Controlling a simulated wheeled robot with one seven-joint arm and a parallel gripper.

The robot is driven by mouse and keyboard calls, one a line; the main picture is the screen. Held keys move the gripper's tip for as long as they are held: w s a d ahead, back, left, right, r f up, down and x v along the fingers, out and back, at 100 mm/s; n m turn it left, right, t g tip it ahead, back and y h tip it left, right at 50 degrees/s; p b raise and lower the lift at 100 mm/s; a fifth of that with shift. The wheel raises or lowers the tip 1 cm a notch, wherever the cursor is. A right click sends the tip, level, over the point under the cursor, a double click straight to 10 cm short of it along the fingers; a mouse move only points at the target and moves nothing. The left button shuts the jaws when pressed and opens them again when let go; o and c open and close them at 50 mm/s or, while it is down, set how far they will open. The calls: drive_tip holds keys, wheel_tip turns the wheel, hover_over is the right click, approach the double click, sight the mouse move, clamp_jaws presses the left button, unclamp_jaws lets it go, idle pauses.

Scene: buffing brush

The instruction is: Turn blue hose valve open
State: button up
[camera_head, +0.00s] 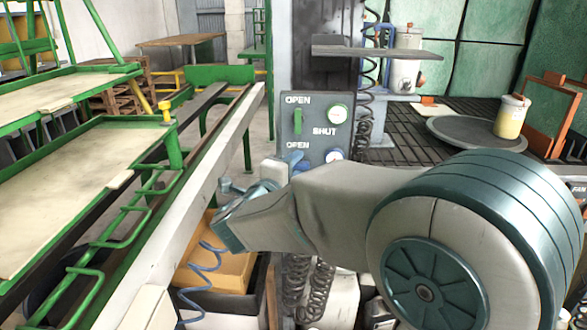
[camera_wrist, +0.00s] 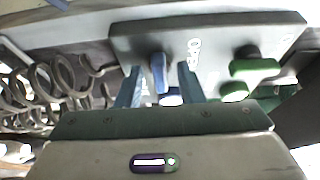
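The blue hose valve handle (camera_head: 294,159) is on the grey panel (camera_head: 316,103), under the lower OPEN label, partly hidden by my arm in the head view. In the wrist view the blue handle (camera_wrist: 159,72) lies between the two blue-grey fingers of my gripper (camera_wrist: 159,86). My gripper is open, with a visible gap on each side of the handle. In the head view my wrist comes up to the panel from the lower left, and the fingers are hard to make out.
A green valve handle (camera_head: 297,122) and a green-rimmed gauge (camera_head: 337,113) are above the blue valve. A blue-rimmed gauge (camera_head: 334,155) is right of it. Coiled dark hoses (camera_head: 322,288) hang below the panel. A long rail (camera_head: 215,150) and green-framed benches stand left.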

drive_tip(key=c, duration=0.6)
drive_tip(key=shift+f, duration=0.1)
drive_tip(key=shift+d+f+n+t+y+b, duration=0.1)
drive_tip(key=shift+n+t+y+b, duration=1.25)
drive_tip(key=shift+n, duration=2.3)
drive_tip(key=shift+d+f+n+t+y+b, duration=0.1)
drive_tip(key=shift+n+t+y+b, duration=0.6)
drive_tip(key=shift+n+b, duration=2.15)
drive_tip(key=shift+d+f+n+t+y+b, duration=0.1)
drive_tip(key=shift+n+t+y+b, duration=0.8)
drive_tip(key=shift+n, duration=3.6)
drive_tip(key=shift+y, duration=0.35)
drive_tip(key=o, duration=0.7)
